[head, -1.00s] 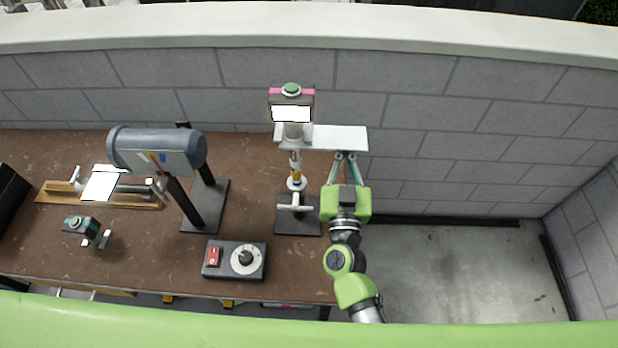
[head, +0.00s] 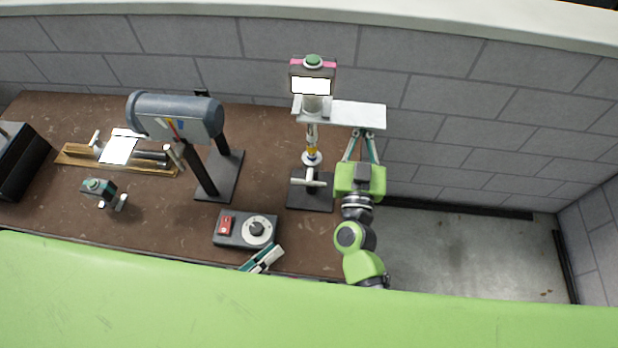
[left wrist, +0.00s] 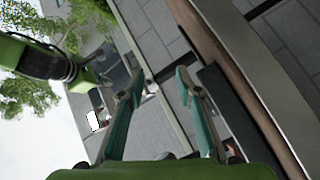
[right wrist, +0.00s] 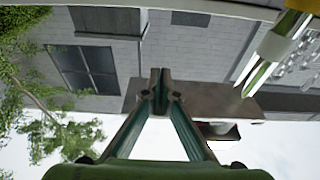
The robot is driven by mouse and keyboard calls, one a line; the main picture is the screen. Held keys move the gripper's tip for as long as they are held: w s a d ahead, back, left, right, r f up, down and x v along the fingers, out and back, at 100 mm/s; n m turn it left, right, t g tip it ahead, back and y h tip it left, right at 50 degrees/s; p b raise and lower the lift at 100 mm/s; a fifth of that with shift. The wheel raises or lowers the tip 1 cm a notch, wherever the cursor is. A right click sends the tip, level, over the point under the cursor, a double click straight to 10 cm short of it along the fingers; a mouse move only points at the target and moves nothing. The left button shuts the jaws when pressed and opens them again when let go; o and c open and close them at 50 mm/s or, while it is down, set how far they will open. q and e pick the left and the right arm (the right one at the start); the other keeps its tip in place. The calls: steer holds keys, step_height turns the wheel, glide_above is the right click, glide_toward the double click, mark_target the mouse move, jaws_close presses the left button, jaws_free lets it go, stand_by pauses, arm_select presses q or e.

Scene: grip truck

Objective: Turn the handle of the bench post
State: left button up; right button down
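The bench post (head: 312,145) stands upright on a dark base plate near the right end of the brown bench. It has a yellow band and a pale bar-shaped handle (head: 309,182) low down. My left gripper (head: 266,257) is open and empty at the bench's front edge, beside the dial box and apart from the post. In the left wrist view its fingers (left wrist: 158,85) are spread. My right gripper (head: 362,132) is right of the post, its tips hidden by a pale flat plate. In the right wrist view its fingertips (right wrist: 160,82) are together, and the yellow-banded post (right wrist: 275,50) is at upper right.
The pale plate (head: 358,116) and a screen box with a green button (head: 313,75) are at the post's top. A box with dial and red switch (head: 246,229), a grey cylinder on a stand (head: 175,118) and a small green-topped device (head: 98,187) are to the left.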

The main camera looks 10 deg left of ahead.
mark_target(308, 179)
arm_select(q)
steer(key=w+r+n+h, duration=0.2)
steer(key=w+r+n, duration=0.55)
steer(key=w, duration=0.25)
steer(key=shift+m, duration=0.25)
steer(key=x, duration=0.7)
steer(key=r+x, duration=0.1)
steer(key=x, duration=0.3)
